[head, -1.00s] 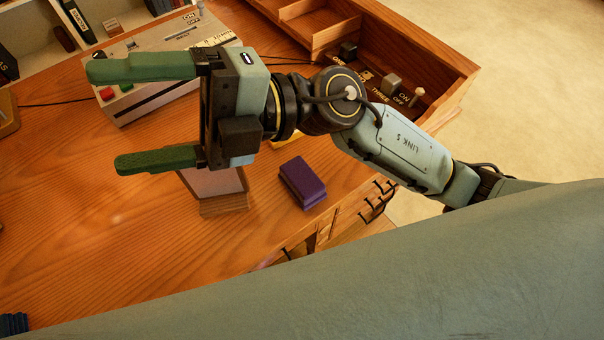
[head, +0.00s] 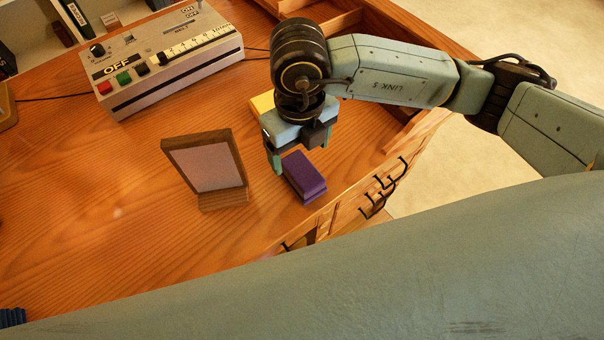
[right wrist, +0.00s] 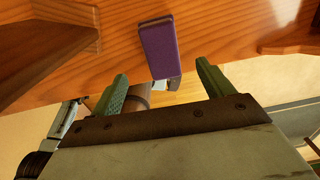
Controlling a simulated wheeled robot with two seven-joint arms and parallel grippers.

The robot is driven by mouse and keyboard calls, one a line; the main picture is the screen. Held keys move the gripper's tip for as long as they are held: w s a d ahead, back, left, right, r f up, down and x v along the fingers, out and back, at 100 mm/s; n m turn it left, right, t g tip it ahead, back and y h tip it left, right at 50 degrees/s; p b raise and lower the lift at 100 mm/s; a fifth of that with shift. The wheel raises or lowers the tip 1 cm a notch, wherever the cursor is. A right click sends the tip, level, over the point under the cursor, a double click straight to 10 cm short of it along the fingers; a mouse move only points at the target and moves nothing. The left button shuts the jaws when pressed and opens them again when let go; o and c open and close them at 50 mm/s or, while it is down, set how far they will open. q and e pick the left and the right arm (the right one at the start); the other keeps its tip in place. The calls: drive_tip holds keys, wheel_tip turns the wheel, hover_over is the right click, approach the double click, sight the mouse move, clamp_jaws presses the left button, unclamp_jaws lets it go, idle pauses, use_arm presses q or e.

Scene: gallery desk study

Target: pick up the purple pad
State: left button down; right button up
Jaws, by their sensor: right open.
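The purple pad (head: 304,177) lies on the wooden desk near its front right edge. It also shows in the right wrist view (right wrist: 158,47), ahead of the fingers and between their lines. My right gripper (head: 301,163) points down just behind the pad in the head view, its fingers apart. In the right wrist view the two green fingers of my right gripper (right wrist: 161,85) stand open with nothing held between them. Whether a fingertip touches the pad I cannot tell. My left gripper is not in view.
A framed panel on a wooden stand (head: 205,165) stands just left of the pad. A grey control box (head: 165,62) with buttons sits at the back left. A yellow object (head: 263,103) is partly hidden behind my right gripper. The desk's left side is mostly clear.

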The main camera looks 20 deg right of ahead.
sight(302, 170)
wheel_tip(302, 170, down, 3)
drive_tip(key=shift+r, duration=0.1)
drive_tip(key=shift+f, duration=0.5)
drive_tip(key=f, duration=0.1)
drive_tip(key=f+b, duration=0.1)
drive_tip(key=f, duration=0.1)
drive_tip(key=shift+d, duration=0.2)
wheel_tip(302, 170, down, 2)
drive_tip(key=shift+f, duration=0.1)
drive_tip(key=shift+c, duration=0.4)
drive_tip(key=c, duration=1)
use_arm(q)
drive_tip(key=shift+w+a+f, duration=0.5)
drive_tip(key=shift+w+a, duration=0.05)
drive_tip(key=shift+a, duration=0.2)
use_arm(e)
drive_tip(key=shift+r, duration=0.2)
